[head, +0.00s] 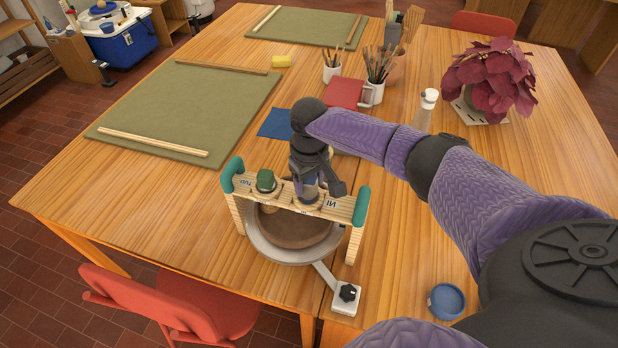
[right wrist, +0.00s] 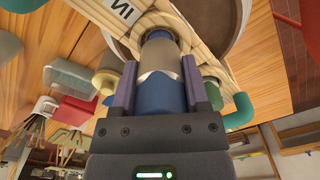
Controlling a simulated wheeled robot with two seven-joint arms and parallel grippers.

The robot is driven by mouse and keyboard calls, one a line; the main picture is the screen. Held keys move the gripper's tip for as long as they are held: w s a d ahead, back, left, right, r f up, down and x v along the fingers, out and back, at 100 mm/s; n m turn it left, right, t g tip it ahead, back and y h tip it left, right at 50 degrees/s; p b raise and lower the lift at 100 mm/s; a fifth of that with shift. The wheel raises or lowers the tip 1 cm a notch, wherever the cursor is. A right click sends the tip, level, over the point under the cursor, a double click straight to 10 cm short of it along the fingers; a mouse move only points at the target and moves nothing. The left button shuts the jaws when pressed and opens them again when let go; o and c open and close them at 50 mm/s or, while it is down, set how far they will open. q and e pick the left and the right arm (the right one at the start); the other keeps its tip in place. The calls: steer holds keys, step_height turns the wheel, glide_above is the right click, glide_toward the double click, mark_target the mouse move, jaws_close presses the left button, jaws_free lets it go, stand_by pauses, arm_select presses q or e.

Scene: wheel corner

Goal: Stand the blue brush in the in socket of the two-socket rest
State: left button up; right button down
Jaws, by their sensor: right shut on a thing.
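The two-socket rest (head: 285,198) is a pale wooden board with teal ends, standing across a round wheel. It has an upside-down IN label at the right and an OUT label at the left. A green-topped item (head: 266,181) stands in the OUT socket. My right gripper (head: 309,172) is over the board beside the IN label, shut on the blue brush (right wrist: 160,95). In the right wrist view the brush lies between both fingers (right wrist: 160,88), its far end at the ring (right wrist: 150,24) of the IN socket. I cannot tell how deep it sits. My left gripper is out of view.
Under the rest is a wheel basin (head: 262,250) with a brown disc. A switch box (head: 346,297) and small blue dish (head: 446,301) are in front. Brush pots (head: 374,92), a red box (head: 343,93) and a plant (head: 490,80) stand behind.

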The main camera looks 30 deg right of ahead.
steer(key=shift+f+b, duration=0.5)
steer(key=shift+f, duration=0.45)
steer(key=shift+f+b, duration=0.3)
steer(key=shift+f, duration=0.2)
steer(key=shift+c, duration=1.7)
jaws_free()
steer(key=shift+o, duration=1.7)
steer(key=shift+r, duration=0.1)
